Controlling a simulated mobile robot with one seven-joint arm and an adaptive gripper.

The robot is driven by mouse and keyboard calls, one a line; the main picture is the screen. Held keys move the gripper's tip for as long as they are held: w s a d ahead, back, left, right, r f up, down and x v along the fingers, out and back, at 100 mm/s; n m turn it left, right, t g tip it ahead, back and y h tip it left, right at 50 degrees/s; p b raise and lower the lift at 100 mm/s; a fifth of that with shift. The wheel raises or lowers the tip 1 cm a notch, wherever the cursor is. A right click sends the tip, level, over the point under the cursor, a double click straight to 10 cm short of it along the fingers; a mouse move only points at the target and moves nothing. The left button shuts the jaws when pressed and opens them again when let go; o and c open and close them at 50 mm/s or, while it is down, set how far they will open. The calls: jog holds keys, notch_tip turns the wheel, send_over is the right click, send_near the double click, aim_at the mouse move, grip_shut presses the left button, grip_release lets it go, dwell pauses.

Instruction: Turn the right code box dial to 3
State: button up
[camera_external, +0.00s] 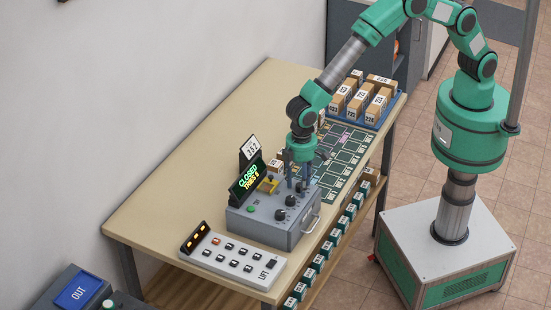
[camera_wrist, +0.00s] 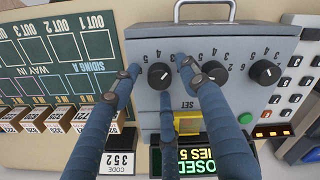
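The grey code box (camera_external: 268,228) stands on the table with three black dials on its sloped top. It also fills the middle of the wrist view (camera_wrist: 190,50), upside down. The right dial (camera_wrist: 160,77) is the leftmost one there; its pale pointer mark is too small to read against the numbers. My gripper (camera_external: 301,181) points down over this dial. In the wrist view its blue fingers (camera_wrist: 159,68) stand apart around the dial, with gaps visible beside the knob. The middle dial (camera_wrist: 215,73) is partly behind a finger; the left dial (camera_wrist: 265,73) is clear.
A lit display (camera_external: 246,179) reading CLOSED stands behind the box. A yellow part (camera_wrist: 188,123) and a green button (camera_external: 251,209) are on the box. A lift panel (camera_external: 234,257) lies in front. A blue tray (camera_external: 371,123) of parcels is at the far end.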

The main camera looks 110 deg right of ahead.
jog(key=shift+r, duration=0.1)
notch_tip(320, 180, up, 12)
dwell(0.8)
dwell(0.4)
